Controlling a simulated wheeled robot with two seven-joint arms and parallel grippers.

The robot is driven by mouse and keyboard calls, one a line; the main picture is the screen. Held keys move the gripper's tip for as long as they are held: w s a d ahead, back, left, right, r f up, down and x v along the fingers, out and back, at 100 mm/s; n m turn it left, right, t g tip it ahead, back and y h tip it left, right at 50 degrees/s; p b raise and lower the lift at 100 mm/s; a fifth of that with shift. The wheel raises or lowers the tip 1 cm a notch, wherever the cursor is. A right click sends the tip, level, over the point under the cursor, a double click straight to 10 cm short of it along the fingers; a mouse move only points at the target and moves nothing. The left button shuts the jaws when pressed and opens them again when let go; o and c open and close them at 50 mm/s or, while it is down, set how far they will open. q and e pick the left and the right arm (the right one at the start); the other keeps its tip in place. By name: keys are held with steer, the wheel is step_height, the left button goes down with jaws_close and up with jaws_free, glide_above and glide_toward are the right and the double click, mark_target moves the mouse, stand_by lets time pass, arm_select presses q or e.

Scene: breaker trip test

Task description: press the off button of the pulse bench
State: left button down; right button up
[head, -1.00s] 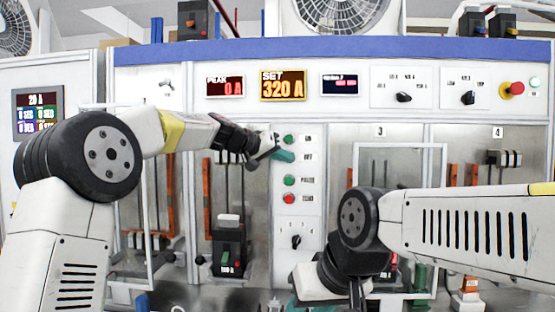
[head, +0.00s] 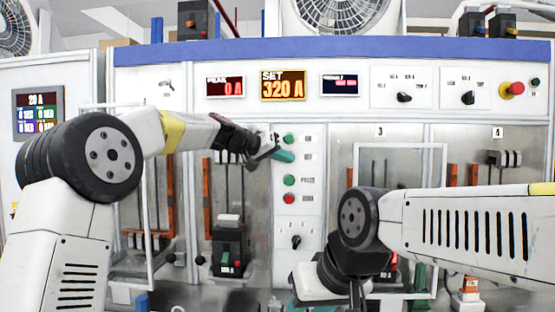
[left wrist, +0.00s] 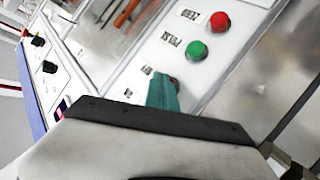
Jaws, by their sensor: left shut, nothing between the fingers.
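The pulse bench's white button panel (head: 312,215) stands upright in the middle of the head view. Its column holds an upper green button (head: 289,139), a lower green button (head: 289,180) and a red button (head: 289,198). My left gripper (head: 284,156) is shut and empty, its teal fingertips over the off button's place, between the green buttons. In the left wrist view a dark red sliver of the off button (left wrist: 175,82) shows beside the teal fingertips (left wrist: 162,93); I cannot tell whether they touch. My right gripper (head: 293,301) is low in the head view, mostly hidden.
A rotary knob (head: 296,241) sits below the buttons. Displays above read "PEAK 0 A" (head: 225,87) and "SET 320 A" (head: 283,86). A red emergency knob (head: 516,88) is at upper right. A black breaker (head: 228,250) stands left of the panel. My right arm crosses the lower right.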

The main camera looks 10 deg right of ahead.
arm_select(q)
steer(key=shift+s+a, duration=0.15)
steer(key=shift+s, duration=0.5)
steer(key=shift+s, duration=0.1)
steer(key=s, duration=0.2)
steer(key=s+a, duration=0.1)
steer(key=s, duration=0.1)
steer(key=shift+s+a, duration=0.2)
steer(key=shift+s, duration=0.1)
steer(key=s+a+f+n+y, duration=0.3)
steer(key=s+a+f+y, duration=0.2)
steer(key=s+a+f, duration=0.7)
steer(key=s+a+f+n+g+y, duration=0.1)
steer(key=s+a+f+y, duration=0.4)
steer(key=s+a+f, duration=0.7)
steer(key=s+a+n, duration=0.1)
steer(key=s+a, duration=0.6)
steer(key=shift+s+a+f+n, duration=0.15)
steer(key=shift+s+a+n, duration=0.05)
steer(key=shift+a+n, duration=0.2)
